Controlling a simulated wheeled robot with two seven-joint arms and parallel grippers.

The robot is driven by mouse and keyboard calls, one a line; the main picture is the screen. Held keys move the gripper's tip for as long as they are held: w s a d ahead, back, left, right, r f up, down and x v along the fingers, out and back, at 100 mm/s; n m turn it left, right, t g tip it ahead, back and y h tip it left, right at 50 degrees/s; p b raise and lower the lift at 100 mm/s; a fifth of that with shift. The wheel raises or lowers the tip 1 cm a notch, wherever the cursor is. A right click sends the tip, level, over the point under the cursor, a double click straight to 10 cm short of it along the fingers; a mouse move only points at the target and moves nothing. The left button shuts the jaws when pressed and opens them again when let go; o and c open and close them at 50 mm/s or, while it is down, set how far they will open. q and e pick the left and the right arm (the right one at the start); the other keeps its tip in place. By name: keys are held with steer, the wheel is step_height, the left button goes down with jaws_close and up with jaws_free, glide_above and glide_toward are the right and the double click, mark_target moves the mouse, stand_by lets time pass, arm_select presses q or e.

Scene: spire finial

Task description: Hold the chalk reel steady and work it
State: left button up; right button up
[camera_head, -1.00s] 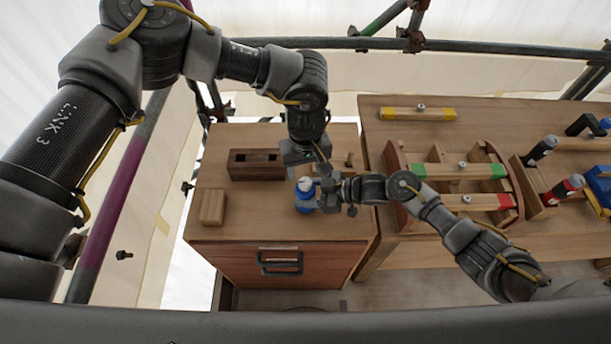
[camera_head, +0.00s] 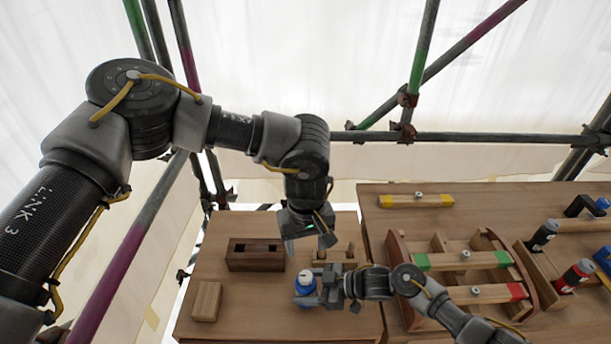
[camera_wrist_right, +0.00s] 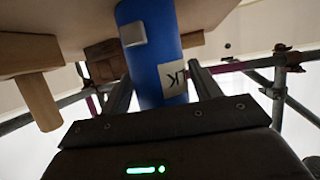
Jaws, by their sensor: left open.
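The chalk reel (camera_head: 304,299) is a blue upright body with a white top, standing near the front of the left cabinet top. In the right wrist view its blue body (camera_wrist_right: 160,62) shows a pale label and a small grey block. My right gripper (camera_head: 318,288) reaches in from the right, its fingers on either side of the body; it appears shut on it. My left gripper (camera_head: 308,240) is open and empty, behind and above the reel, apart from it.
A dark wooden block with slots (camera_head: 256,255) and a light block (camera_head: 207,301) stand left of the reel. At right, a bench holds a curved wooden frame (camera_head: 467,262), a yellow-ended bar (camera_head: 416,201) and red and black cylinders. Scaffold poles (camera_head: 470,138) stand behind.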

steer(key=shift+o, duration=1.2)
steer(key=v, duration=1.2)
steer(key=shift+s, duration=0.1)
